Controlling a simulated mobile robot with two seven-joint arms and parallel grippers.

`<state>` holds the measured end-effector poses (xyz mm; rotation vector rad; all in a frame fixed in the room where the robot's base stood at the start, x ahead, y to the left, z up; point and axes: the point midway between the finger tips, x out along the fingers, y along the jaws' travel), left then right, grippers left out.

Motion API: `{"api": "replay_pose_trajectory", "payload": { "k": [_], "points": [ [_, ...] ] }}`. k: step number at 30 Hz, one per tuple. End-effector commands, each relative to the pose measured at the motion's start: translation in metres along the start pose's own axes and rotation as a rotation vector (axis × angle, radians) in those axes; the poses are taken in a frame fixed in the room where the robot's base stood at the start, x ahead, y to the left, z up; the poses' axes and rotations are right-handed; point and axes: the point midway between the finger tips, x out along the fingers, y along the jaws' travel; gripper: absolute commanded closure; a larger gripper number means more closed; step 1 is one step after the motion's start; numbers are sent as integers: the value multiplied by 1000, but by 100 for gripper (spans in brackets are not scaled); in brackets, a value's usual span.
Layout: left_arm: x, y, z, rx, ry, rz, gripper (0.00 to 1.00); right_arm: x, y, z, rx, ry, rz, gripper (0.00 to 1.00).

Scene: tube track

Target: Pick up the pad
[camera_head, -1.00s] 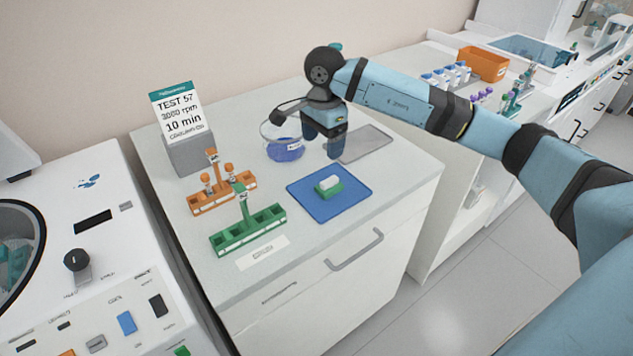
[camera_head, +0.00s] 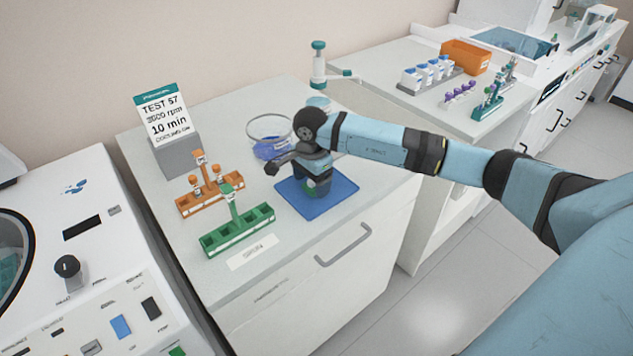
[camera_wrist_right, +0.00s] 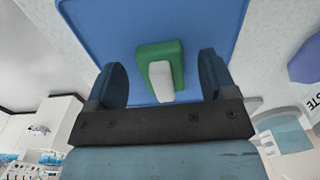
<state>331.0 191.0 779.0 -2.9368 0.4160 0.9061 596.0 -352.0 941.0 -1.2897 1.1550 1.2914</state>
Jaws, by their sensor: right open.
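The pad is a small green block (camera_wrist_right: 146,50) with a white grip (camera_wrist_right: 160,80) on it, lying on a flat blue mat (camera_head: 339,197). In the head view my right gripper (camera_head: 311,186) is over the mat and hides nearly all of the pad. In the right wrist view my right gripper (camera_wrist_right: 163,80) is open, with one finger on each side of the white grip. Gaps show between the fingers and the grip, and nothing is held. How high the fingertips are above the mat is hard to tell. My left gripper is not in view.
A glass bowl (camera_head: 268,147) with blue contents stands just behind my right gripper. A green rack (camera_head: 238,232) and an orange rack (camera_head: 210,197) stand to the left, with a sign (camera_head: 163,117) behind them. The counter's front edge is close to the mat.

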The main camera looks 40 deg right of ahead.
Motion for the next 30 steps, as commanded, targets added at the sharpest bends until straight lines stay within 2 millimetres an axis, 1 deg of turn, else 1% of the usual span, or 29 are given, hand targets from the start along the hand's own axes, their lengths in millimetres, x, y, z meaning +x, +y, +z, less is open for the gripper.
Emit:
{"api": "replay_pose_trajectory", "payload": {
  "k": [1, 3, 8, 9, 11, 12, 14, 15, 16, 25, 30],
  "points": [
    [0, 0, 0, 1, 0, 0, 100, 5, 0, 0, 1, 0, 2, 22],
    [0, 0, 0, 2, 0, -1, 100, 9, 0, 0, 1, 1, 0, 22],
    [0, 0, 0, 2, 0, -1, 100, 9, 0, 0, 1, 1, -1, 22],
    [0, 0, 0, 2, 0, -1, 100, 9, 0, 0, 1, 1, -1, 27],
    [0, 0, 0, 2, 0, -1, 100, 9, 0, 0, 1, 1, -1, 41],
    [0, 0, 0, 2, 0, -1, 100, 9, 0, 0, 1, 1, -1, 50],
    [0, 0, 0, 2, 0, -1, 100, 9, 0, 0, 1, 1, -1, 64],
    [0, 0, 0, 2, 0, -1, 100, 9, 0, 0, 1, 1, -1, 73],
    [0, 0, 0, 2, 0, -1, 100, 9, 0, 0, 1, 1, -1, 75],
    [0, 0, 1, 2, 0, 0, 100, 7, 0, 0, 1, 1, -1, 76],
    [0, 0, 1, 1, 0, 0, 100, -5, -1, 0, 0, 0, -4, 76]
  ]
}}
